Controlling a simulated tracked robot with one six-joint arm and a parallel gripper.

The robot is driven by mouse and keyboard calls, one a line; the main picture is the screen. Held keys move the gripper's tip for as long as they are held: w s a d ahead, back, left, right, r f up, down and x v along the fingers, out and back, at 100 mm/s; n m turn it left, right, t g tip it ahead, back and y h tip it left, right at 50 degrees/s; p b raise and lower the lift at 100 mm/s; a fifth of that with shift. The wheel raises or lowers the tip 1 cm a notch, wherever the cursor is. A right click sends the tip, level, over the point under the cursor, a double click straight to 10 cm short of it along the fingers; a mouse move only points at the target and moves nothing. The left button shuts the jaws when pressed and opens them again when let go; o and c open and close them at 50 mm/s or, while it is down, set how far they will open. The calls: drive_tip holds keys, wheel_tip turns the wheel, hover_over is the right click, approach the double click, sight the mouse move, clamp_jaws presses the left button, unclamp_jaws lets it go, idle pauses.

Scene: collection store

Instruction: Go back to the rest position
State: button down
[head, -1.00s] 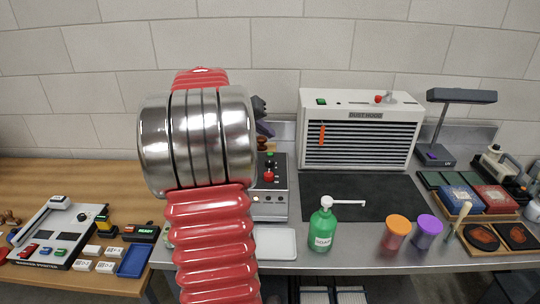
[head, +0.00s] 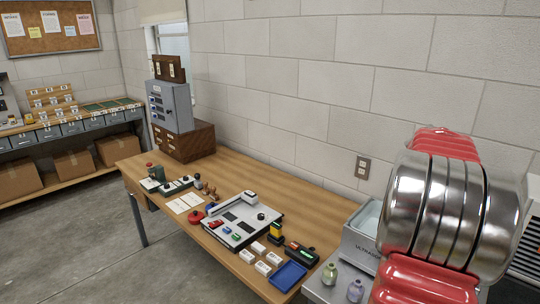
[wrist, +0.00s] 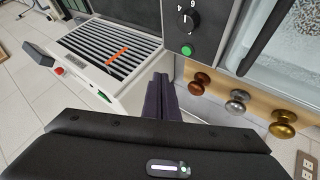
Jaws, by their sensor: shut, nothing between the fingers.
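My gripper (wrist: 163,98) shows in the wrist view as dark purple fingers, closed together with nothing between them. It is in the air, in front of the bench equipment. In the head view my red ribbed arm with its silver joint fills the right side, and the gripper is hidden there. The task names no other object.
In the wrist view are the dust hood (wrist: 110,50), a panel with a dial and a green button (wrist: 187,50), and copper, silver and brass knobs (wrist: 237,102). In the head view, a wooden bench carries a label device (head: 243,219), a blue tray (head: 288,276) and a grey cabinet (head: 170,106).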

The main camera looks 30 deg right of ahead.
drive_tip(key=w+a+n+t, duration=0.2)
drive_tip(key=w+a, duration=0.4)
drive_tip(key=a, duration=0.4)
drive_tip(key=w+a+r+n+t+y, duration=0.1)
drive_tip(key=w+a+n+t, duration=0.2)
drive_tip(key=w+a, duration=0.55)
drive_tip(key=w+a+n+t, duration=0.2)
drive_tip(key=w+a, duration=0.3)
drive_tip(key=a, duration=0.7)
drive_tip(key=s+a+f+n+t+y, duration=0.1)
drive_tip(key=a+f+n+y, duration=0.1)
drive_tip(key=a, duration=0.9)
drive_tip(key=s+a+f+n+t+y, duration=0.1)
drive_tip(key=a+n, duration=0.3)
drive_tip(key=a, duration=0.7)
drive_tip(key=s+a+f+n+t+y, duration=0.2)
drive_tip(key=s+a+f+n+y, duration=0.1)
drive_tip(key=a, duration=0.8)
drive_tip(key=shift+f, duration=0.25)
